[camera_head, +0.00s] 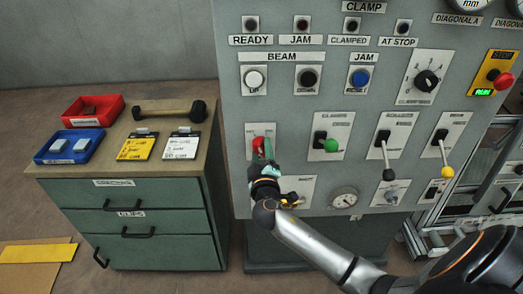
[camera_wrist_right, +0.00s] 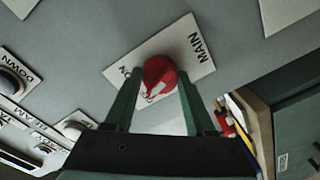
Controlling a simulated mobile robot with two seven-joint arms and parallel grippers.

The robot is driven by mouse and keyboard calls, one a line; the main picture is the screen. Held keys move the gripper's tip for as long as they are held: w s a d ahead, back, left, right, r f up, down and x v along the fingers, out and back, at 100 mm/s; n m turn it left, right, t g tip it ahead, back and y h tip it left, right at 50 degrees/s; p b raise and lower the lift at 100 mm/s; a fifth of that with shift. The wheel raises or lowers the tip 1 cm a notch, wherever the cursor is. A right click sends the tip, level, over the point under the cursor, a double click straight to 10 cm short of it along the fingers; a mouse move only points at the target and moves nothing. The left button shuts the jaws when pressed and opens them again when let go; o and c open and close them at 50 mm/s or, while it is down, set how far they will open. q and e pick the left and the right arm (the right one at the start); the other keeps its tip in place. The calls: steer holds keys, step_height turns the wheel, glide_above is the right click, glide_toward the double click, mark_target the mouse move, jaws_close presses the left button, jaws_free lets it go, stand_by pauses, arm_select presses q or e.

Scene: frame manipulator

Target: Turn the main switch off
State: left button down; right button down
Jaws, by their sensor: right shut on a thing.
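The main switch is a red knob (camera_head: 259,143) on a pale plate at the lower left of the grey control panel (camera_head: 234,185). In the right wrist view the red knob (camera_wrist_right: 158,72) sits on a white label plate (camera_wrist_right: 196,66) reading MAIN. My right gripper (camera_head: 263,155) reaches the switch from below, and its green fingers (camera_wrist_right: 158,84) are on either side of the knob, shut on it. The fingers and wrist hide part of the knob and plate in the head view. My left gripper is not in view.
A green-handled lever (camera_head: 331,145) and further levers stand to the right of the switch. A red stop button (camera_head: 502,80) is at the far right. A drawer cabinet (camera_head: 140,214) with a red tray (camera_head: 93,110) and a blue tray (camera_head: 69,146) stands at the left.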

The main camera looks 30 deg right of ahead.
steer(key=shift+r+n, duration=0.1)
steer(key=shift+n, duration=1)
steer(key=shift+c, duration=1.2)
jaws_free()
steer(key=b+v, duration=0.1)
steer(key=v, duration=1.1)
steer(key=shift+s+a, duration=0.2)
